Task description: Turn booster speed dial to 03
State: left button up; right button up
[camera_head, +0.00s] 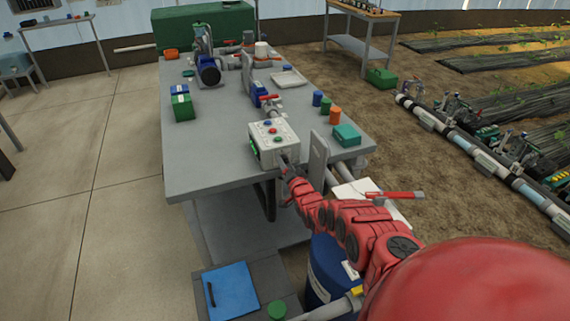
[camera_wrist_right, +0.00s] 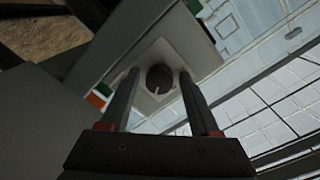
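A pale control box (camera_head: 268,150) with red, blue and green buttons on top stands near the front edge of the grey bench, with a green display (camera_head: 253,146) on its left side. Its digits are too small to read. In the right wrist view, the booster speed dial (camera_wrist_right: 160,77) is a dark round knob with a light pointer mark, on a pale plate (camera_wrist_right: 152,51). My right gripper (camera_head: 284,164) is at the box's near face. Its fingers are apart, one on each side of the dial in the wrist view; no contact is visible. My left gripper is not in view.
The grey bench (camera_head: 213,145) also holds a pump (camera_head: 208,72), a green box (camera_head: 183,107), a teal box (camera_head: 347,134) and coloured cups. An upright grey plate (camera_head: 318,157) stands close to the right of my gripper. A blue drum (camera_head: 325,265) stands below.

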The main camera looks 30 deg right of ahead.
jog(key=shift+o, duration=0.3)
jog(key=shift+s, duration=0.1)
jog(key=p+v, duration=0.9)
jog(key=v, duration=0.8)
jog(key=shift+s, duration=0.1)
